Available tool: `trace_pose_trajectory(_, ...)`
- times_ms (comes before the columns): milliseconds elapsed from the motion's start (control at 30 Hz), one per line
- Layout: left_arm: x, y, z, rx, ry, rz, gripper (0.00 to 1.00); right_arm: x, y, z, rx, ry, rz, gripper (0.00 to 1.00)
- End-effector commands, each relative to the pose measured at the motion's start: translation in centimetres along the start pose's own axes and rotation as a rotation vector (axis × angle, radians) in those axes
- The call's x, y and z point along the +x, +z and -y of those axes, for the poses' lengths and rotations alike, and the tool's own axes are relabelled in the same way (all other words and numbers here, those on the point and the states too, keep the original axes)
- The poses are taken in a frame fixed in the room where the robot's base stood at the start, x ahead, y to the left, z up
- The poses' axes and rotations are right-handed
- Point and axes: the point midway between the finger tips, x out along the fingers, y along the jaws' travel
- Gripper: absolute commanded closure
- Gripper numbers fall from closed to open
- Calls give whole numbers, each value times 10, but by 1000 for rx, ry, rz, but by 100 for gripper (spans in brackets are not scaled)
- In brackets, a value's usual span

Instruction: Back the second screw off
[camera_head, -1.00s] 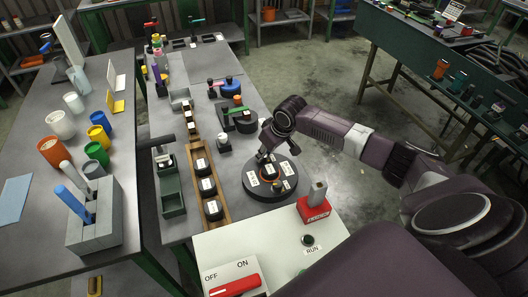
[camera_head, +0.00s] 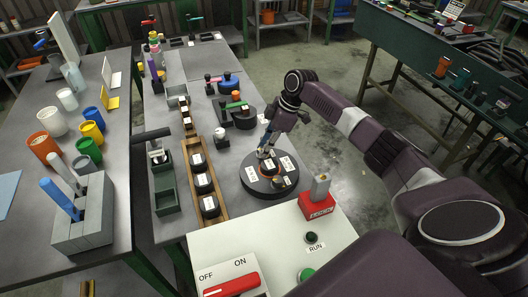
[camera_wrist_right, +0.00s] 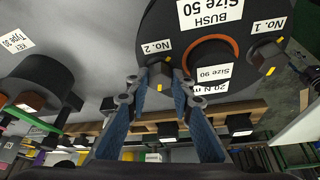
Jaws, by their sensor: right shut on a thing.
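The round dark disperser disc (camera_head: 262,188) sits on the near part of the middle bench and carries several white labels. In the right wrist view the disc (camera_wrist_right: 200,50) shows a hex screw at label No. 2 (camera_wrist_right: 159,71) and another at No. 1 (camera_wrist_right: 268,57). A round bush with an orange ring (camera_wrist_right: 209,52) lies between them. My right gripper (camera_head: 264,151) points down at the disc. In the wrist view its blue fingers (camera_wrist_right: 160,83) are closed about the No. 2 screw. I cannot tell how far that screw stands out. My left gripper is not visible.
A wooden tray (camera_head: 222,206) of labelled dark parts lies left of the disc. A red block with a grey top (camera_head: 318,205) stands to its right. A white panel (camera_head: 225,252) with a red switch (camera_head: 232,285) is in front. Bare floor lies right of the bench.

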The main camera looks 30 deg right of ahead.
Motion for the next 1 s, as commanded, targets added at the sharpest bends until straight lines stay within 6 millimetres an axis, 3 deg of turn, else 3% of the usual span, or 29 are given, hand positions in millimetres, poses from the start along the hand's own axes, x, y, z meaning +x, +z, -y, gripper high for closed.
trace_pose_trajectory(233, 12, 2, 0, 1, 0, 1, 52, 1, 1, -1, -87, -36, 1, 100)
trace_pose_trajectory(800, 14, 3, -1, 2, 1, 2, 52, -1, 1, -1, -117, -46, 3, 100)
trace_pose_trajectory(833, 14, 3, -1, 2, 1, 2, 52, -1, 1, -1, -116, -46, 3, 77)
trace_pose_trajectory(1000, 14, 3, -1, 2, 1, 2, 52, 0, 1, -1, -116, -46, 3, 61)
